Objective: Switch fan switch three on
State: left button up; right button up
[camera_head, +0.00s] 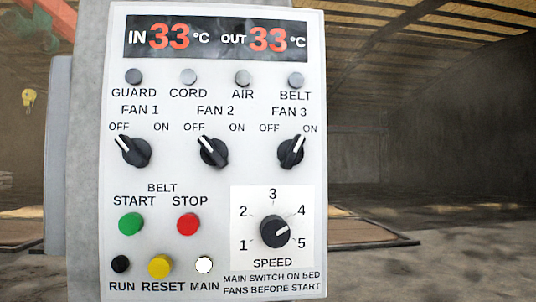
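The fan 3 switch (291,152) is a black rotary knob on the right of the white control panel (221,185). Its white mark points up and right, toward ON. The fan 2 switch (214,152) and the fan 1 switch (134,151) have their marks pointing up and left, toward OFF. Neither of my grippers is in view, and nothing covers the fan switches.
The speed knob (275,232) points between 4 and 5. A green start button (131,224), red stop button (188,224) and yellow reset button (160,267) sit below the switches. The main lamp (204,265) looks white. The display (216,39) reads 33 twice.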

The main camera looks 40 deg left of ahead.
aim_at(290, 152)
jog(key=i+l+u, duration=0.1)
jog(key=u, duration=1.25)
